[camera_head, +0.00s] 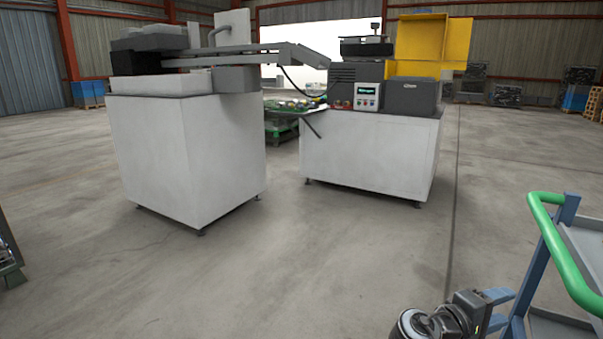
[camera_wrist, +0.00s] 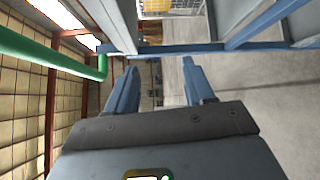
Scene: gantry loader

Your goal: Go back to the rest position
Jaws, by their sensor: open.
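My gripper (camera_head: 503,308) is at the lower right of the head view, with its blue fingers pointing right toward a blue trolley frame. In the wrist view my gripper (camera_wrist: 158,82) has its two blue fingers spread apart, with nothing between them. The gripper is close to the trolley's blue post and shelf; I cannot tell whether it touches them.
The trolley (camera_head: 538,268) has a green handle (camera_head: 562,250); its handle (camera_wrist: 50,57) also crosses the wrist view. Two white machine cabinets, left (camera_head: 180,150) and right (camera_head: 372,155), stand further back. The concrete floor (camera_head: 300,260) between is clear.

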